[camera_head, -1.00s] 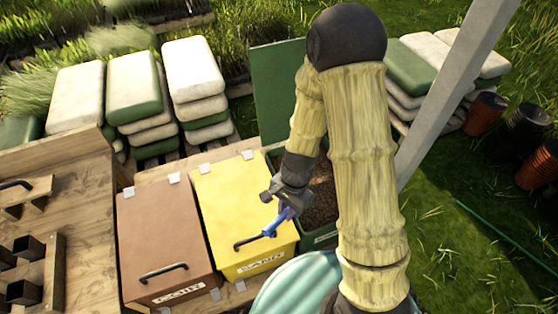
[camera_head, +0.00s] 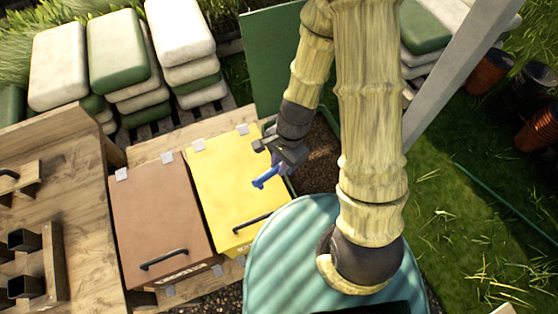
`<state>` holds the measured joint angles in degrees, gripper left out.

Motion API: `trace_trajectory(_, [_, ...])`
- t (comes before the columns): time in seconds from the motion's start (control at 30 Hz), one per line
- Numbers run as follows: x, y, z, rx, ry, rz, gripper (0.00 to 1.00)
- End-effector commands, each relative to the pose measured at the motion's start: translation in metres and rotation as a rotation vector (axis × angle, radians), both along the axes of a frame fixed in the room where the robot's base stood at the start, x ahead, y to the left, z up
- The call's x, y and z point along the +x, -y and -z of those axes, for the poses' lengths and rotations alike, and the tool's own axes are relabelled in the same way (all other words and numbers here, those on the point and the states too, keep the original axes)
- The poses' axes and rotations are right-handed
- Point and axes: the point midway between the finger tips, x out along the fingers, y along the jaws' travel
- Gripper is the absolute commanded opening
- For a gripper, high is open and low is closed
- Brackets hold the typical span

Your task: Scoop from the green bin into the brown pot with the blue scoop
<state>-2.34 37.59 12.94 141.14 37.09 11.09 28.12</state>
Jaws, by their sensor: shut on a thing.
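My gripper (camera_head: 284,153) is shut on the blue scoop (camera_head: 266,178), over the right side of the yellow bin. The scoop's blue handle sticks out to the lower left; its other end is hidden by the gripper. The green bin (camera_head: 297,187) stands just right of the yellow bin. Its green lid (camera_head: 272,65) is raised at the back, and brown granular material (camera_head: 321,160) shows inside. My arm hides the bin's right part. I cannot make out which pot is the brown pot.
The yellow bin (camera_head: 225,180) and brown bin (camera_head: 150,215) are closed, with black handles. A wooden bench (camera_head: 60,150) with black square pots stands at left. Stacked sacks (camera_head: 180,30) lie behind. A pale post (camera_head: 455,75) and stacked pots (camera_head: 487,72) stand at right on grass.

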Motion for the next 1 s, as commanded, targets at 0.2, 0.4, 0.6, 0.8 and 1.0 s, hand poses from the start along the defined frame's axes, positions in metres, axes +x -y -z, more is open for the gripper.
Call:
trace_trajectory(0.2, [0.003, 0.003, 0.006, 0.017, -0.014, 0.003, 0.00])
trace_trajectory(0.4, [0.006, 0.008, 0.015, 0.057, -0.046, 0.003, 0.00])
trace_trajectory(0.6, [0.010, 0.013, 0.023, 0.100, -0.079, 0.002, 0.00])
trace_trajectory(0.8, [0.015, 0.018, 0.032, 0.144, -0.113, 0.002, 0.00])
trace_trajectory(1.0, [0.019, 0.023, 0.041, 0.187, -0.147, 0.001, 0.00])
